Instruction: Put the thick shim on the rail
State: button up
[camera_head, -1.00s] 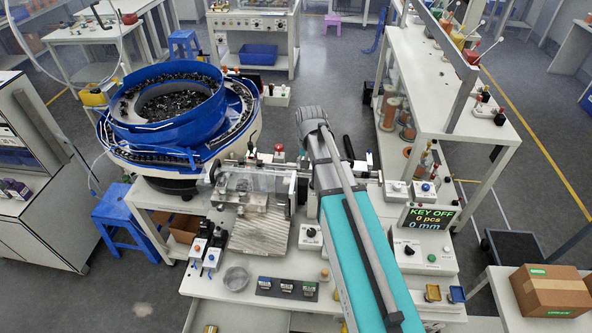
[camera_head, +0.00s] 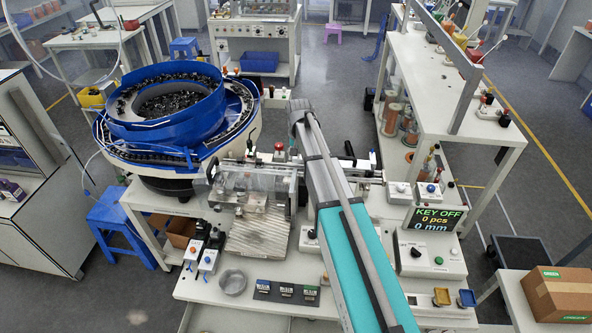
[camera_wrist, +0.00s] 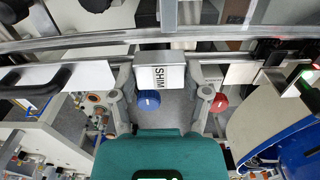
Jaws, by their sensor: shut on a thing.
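My gripper (camera_wrist: 160,102) shows in the wrist view, with a grey finger on each side of a block-shaped shim (camera_wrist: 160,76). It is shut on this shim, which has a white face marked SHIM and a grey edge; its thickness is hard to judge. A long metal rail (camera_wrist: 85,42) crosses the wrist view just beyond the shim. I cannot tell whether shim and rail touch. In the head view, the track (camera_head: 272,168) runs right from the blue bowl feeder (camera_head: 165,130).
A ribbed metal plate (camera_head: 258,238) lies in front of the track. A round grey dish (camera_head: 232,282) and a row of small labelled holders (camera_head: 286,291) stand near the front. A display (camera_head: 436,217) reads KEY OFF, 0 pcs, 0 mm. Blue (camera_wrist: 149,101) and red (camera_wrist: 219,103) knobs show in the wrist view.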

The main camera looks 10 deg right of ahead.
aim_at(296, 165)
jog(key=shift+w+a+f+b, duration=0.15)
jog(key=shift+w+f+b, duration=0.9)
jog(key=shift+f, duration=0.3)
jog(key=shift+w+f, duration=0.1)
jog(key=shift+w, duration=0.05)
jog(key=shift+w+a+f+b, duration=0.1)
jog(key=shift+w+f+b, duration=0.25)
jog(key=shift+f+b, duration=1.55)
jog(key=shift+b, duration=0.05)
jog(key=shift+f, duration=0.15)
jog(key=o, duration=1.2)
jog(key=shift+c, duration=0.2)
jog(key=shift+r, duration=0.2)
notch_tip(296, 165, up, 12)
jog(key=p, duration=1.2)
